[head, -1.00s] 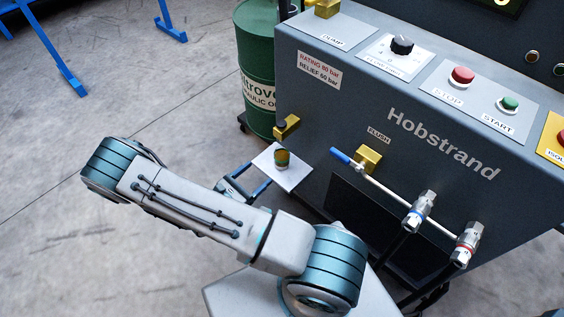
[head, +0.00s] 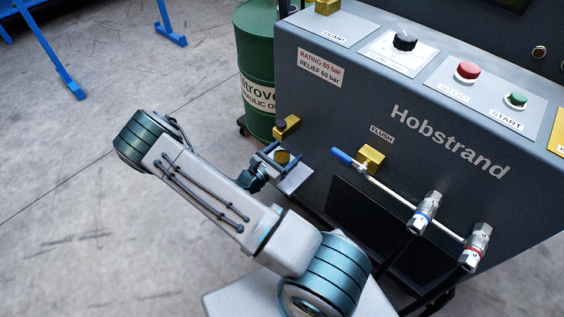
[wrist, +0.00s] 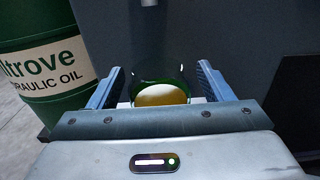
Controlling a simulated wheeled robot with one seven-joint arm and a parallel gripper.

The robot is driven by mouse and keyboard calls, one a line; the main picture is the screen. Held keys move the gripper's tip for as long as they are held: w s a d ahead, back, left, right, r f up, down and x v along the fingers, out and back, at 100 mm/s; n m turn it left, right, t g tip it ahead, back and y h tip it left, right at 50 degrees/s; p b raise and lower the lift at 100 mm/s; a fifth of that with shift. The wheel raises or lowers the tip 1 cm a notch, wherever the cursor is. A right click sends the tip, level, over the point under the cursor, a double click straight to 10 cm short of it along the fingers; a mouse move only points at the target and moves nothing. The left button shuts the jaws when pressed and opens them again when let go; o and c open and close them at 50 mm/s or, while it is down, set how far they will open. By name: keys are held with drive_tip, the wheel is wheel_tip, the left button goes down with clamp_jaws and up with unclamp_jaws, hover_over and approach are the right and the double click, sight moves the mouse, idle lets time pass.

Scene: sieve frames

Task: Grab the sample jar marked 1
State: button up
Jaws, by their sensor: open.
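The sample jar (head: 282,157) stands on a small light shelf at the front of the dark machine, below a brass valve. It holds amber liquid and has a green rim. In the wrist view the jar (wrist: 160,95) sits between the two fingers. My gripper (head: 281,153) is open, with a finger on either side of the jar and a gap showing on both sides. The lower part of the jar is hidden by the gripper body in the wrist view. No number can be read on it.
The shelf (head: 296,181) juts from the machine (head: 330,120). A brass valve (head: 286,127) is just above the jar, and a blue-handled lever (head: 342,156) is to its right. A green oil drum (head: 258,75) stands behind left. Open floor lies left.

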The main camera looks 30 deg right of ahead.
drive_tip(key=shift+w+d, duration=0.1)
drive_tip(key=shift+d, duration=0.05)
drive_tip(key=c, duration=1.1)
drive_tip(key=shift+r, duration=0.1)
drive_tip(key=shift+c, duration=0.2)
